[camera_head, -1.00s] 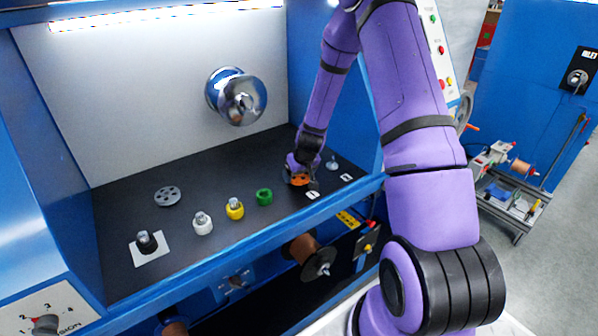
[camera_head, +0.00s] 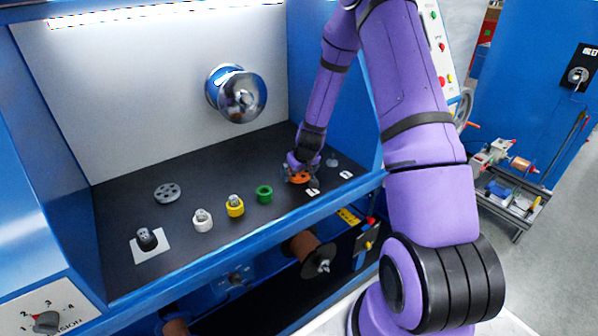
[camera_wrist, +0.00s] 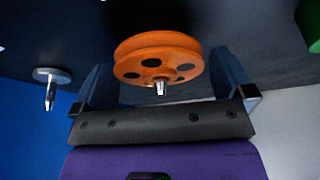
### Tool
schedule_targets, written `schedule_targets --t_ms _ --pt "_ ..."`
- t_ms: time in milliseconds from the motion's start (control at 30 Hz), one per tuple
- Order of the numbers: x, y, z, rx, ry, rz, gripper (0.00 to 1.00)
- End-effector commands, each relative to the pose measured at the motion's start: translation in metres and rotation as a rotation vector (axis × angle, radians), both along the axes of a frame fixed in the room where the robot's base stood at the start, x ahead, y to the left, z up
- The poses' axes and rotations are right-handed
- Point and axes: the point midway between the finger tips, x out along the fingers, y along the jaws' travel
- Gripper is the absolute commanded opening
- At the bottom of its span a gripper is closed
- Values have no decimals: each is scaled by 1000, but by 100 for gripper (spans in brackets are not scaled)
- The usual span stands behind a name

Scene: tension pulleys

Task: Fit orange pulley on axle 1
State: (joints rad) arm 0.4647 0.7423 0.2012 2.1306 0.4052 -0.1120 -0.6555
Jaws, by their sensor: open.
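The orange pulley (camera_head: 299,177) is at the right part of the black shelf, under my gripper. In the wrist view the orange pulley (camera_wrist: 158,56) lies between my fingers, with a shiny axle tip (camera_wrist: 160,88) showing at its centre hole. My gripper (camera_wrist: 163,82) is open, with a finger on each side and apparent gaps beside the pulley. In the head view my gripper (camera_head: 300,168) partly covers the pulley. A bare axle (camera_head: 332,160) on a round base stands to the right; it also shows in the wrist view (camera_wrist: 52,78). The axle numbers are not legible.
Green (camera_head: 264,193), yellow (camera_head: 235,206) and white (camera_head: 202,220) rollers stand in a row to the left. A black one (camera_head: 146,240) stands on a white square. A grey disc (camera_head: 167,193) lies behind. A chrome wheel (camera_head: 237,93) sticks out from the back wall.

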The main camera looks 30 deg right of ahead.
Motion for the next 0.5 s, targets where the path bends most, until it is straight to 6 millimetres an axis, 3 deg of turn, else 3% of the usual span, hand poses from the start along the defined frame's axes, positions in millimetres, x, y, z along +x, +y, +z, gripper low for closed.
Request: schedule_targets --t_ms 167,500 --pt "-3 0 11 -2 -3 1 100" --pt "-24 2 61 -3 -4 0 100"
